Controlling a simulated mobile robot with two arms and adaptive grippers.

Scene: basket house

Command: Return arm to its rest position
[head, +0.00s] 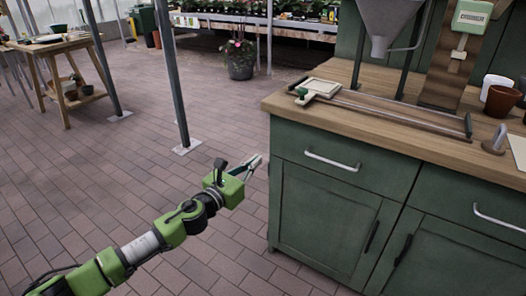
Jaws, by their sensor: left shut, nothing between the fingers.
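My left arm comes in from the lower left, green with black and grey joints, stretched out over the brick floor. My left gripper (252,166) is at its end, just left of the corner of the green cabinet (322,217) in the picture. The gripper's fingers are shut with nothing between them. It looks clear of the cabinet, though the exact gap is hard to judge. My right gripper is not in view.
The cabinet's wooden worktop (400,140) bears a sliding-rail tool (390,108), a metal funnel (387,22) and pots (500,100). Thin posts (172,75) stand on the floor. A wooden table (62,50) is at far left. A potted plant (240,65) stands behind. Open brick floor surrounds my arm.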

